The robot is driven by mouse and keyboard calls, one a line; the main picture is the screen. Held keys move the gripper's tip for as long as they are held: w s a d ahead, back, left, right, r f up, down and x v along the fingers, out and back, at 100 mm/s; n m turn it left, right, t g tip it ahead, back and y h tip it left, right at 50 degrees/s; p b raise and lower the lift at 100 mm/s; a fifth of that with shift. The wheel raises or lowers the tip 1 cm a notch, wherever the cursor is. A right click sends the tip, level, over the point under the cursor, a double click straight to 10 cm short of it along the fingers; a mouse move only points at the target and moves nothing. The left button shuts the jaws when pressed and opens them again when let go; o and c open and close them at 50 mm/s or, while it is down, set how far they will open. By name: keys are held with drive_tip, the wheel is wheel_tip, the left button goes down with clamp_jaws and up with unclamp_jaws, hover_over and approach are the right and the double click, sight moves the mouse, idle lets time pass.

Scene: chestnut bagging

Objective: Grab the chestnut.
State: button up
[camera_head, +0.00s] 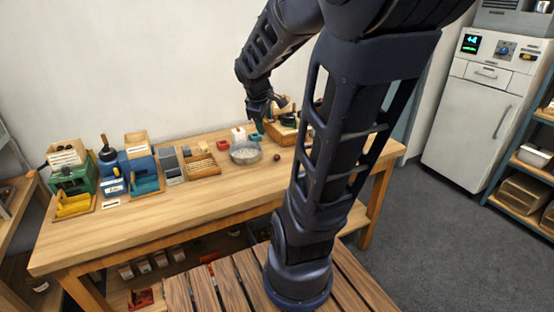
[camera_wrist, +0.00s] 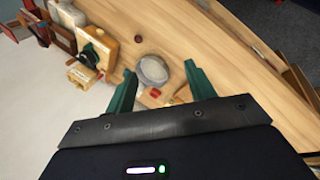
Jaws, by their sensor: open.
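The chestnut (camera_head: 277,157) is a small dark brown lump on the bare wooden table, just right of a metal bowl in the head view. In the wrist view the chestnut (camera_wrist: 138,38) is a small dark spot above the bowl, beyond the fingertips and left of centre. My gripper (camera_head: 262,128) hangs above the back of the table, apart from the chestnut. In the wrist view my gripper (camera_wrist: 160,70) has its two green fingers spread with nothing held between them.
The metal bowl (camera_head: 245,153) stands next to the chestnut and holds pale contents. A wooden box (camera_head: 283,133) with a dark-handled item stands behind it. A red block (camera_head: 223,143), a divided tray (camera_head: 200,166) and blue and green stations stand to the left. The table's front is clear.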

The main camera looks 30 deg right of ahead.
drive_tip(key=w+d+f+n, duration=0.7)
drive_tip(key=w+f+n, duration=0.1)
drive_tip(key=w+n, duration=0.15)
drive_tip(key=n, duration=0.9)
approach(276, 156)
drive_tip(key=shift+m+g, duration=0.25)
drive_tip(key=shift+g, duration=0.15)
drive_tip(key=shift+w+x, duration=0.2)
drive_tip(key=shift+x, duration=2.2)
drive_tip(key=shift+w+x, duration=0.2)
drive_tip(key=shift+x, duration=2.2)
drive_tip(key=shift+d+r, duration=0.1)
drive_tip(key=shift+d, duration=0.05)
drive_tip(key=shift+c, duration=0.4)
drive_tip(key=c, duration=1)
